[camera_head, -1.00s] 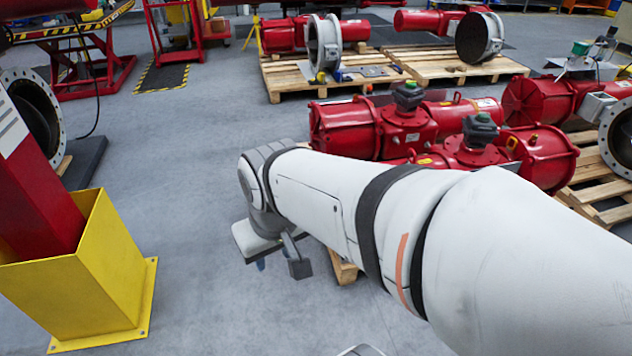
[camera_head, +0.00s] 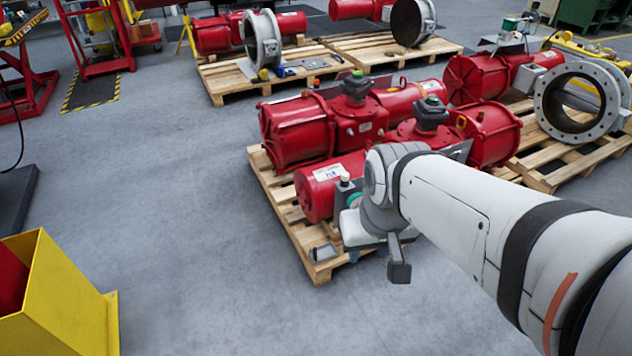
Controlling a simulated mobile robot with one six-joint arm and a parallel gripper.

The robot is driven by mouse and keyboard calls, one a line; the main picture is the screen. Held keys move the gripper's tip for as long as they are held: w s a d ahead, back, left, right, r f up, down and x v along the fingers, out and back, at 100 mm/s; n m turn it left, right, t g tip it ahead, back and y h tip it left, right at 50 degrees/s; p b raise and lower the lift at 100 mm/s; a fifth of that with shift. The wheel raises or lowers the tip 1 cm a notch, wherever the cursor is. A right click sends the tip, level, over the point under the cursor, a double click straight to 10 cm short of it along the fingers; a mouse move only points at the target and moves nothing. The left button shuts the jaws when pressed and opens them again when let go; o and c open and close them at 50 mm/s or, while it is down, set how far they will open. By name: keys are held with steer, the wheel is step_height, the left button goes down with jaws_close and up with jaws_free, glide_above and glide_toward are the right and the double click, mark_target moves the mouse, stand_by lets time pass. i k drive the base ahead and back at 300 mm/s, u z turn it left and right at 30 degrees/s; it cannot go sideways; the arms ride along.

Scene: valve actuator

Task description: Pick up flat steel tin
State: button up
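A small flat grey object with a dark edge (camera_head: 324,252) lies on the front corner of the near wooden pallet. It looks like the flat steel tin, but it is too small to be sure. My gripper (camera_head: 375,262) hangs at the end of my arm, just right of this object in the picture. Its height above the pallet is hard to judge. One dark finger-like part shows; the rest is mostly hidden by the wrist, so its opening cannot be made out. Nothing is visibly held.
Red valve actuators (camera_head: 295,133) fill most of the near pallet (camera_head: 285,215), close behind my gripper. A small white-topped item (camera_head: 345,181) stands beside the wrist. A yellow post base (camera_head: 60,300) is at the lower left. The floor (camera_head: 190,210) between is clear.

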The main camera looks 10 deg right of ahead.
mark_target(323, 253)
steer(key=u, duration=0.05)
steer(key=i, duration=1)
steer(key=z, duration=0.05)
